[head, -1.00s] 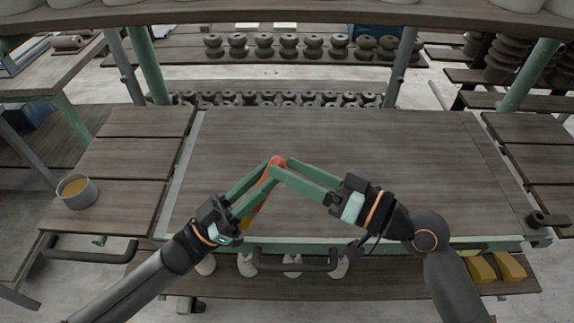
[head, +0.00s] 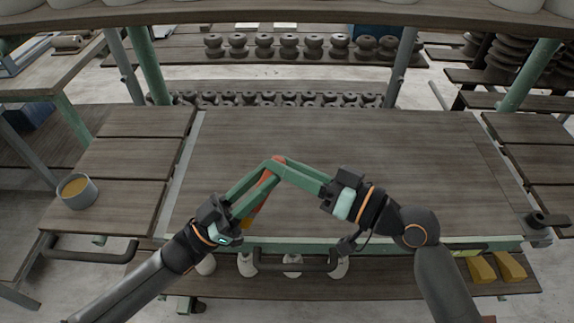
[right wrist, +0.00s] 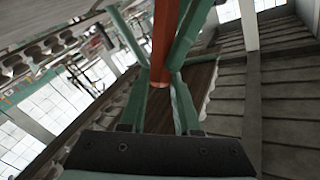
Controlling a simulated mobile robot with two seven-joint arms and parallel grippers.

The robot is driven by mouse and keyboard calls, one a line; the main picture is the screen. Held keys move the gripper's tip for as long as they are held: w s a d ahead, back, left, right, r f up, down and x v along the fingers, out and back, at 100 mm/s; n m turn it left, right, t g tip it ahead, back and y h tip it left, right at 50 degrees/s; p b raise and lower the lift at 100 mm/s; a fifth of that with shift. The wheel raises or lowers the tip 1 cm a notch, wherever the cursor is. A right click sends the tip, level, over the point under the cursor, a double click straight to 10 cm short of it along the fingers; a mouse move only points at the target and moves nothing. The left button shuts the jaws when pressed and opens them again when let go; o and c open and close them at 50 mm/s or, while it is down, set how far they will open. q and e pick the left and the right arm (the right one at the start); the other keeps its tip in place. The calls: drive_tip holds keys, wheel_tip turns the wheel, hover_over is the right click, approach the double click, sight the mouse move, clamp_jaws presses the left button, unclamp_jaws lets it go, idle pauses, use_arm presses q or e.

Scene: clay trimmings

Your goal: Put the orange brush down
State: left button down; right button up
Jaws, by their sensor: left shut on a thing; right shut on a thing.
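The orange brush (head: 265,179) is held above the table, mostly hidden between the green fingers of my left gripper (head: 267,167). A yellowish part of it shows lower down, near the left gripper's palm. My left gripper is shut on the brush. My right gripper (head: 284,168) comes in from the right and is shut on the brush's upper end. In the right wrist view, the brush's orange shaft (right wrist: 162,45) runs down to the right gripper's fingertips (right wrist: 160,84), with the left gripper's green fingers on either side of it.
The wide wooden table top (head: 400,150) is bare around the grippers. A grey cup (head: 77,191) with tan contents stands on the left side boards. Yellow blocks (head: 482,269) lie on the lower front shelf at right, near several white round-ended things. A shelf (head: 290,14) crosses overhead.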

use_arm(q)
drive_tip(key=shift+f, duration=0.1)
use_arm(e)
drive_tip(key=shift+s+a, duration=0.15)
clamp_jaws()
use_arm(q)
drive_tip(key=c, duration=0.6)
unclamp_jaws()
drive_tip(key=shift+o, duration=0.2)
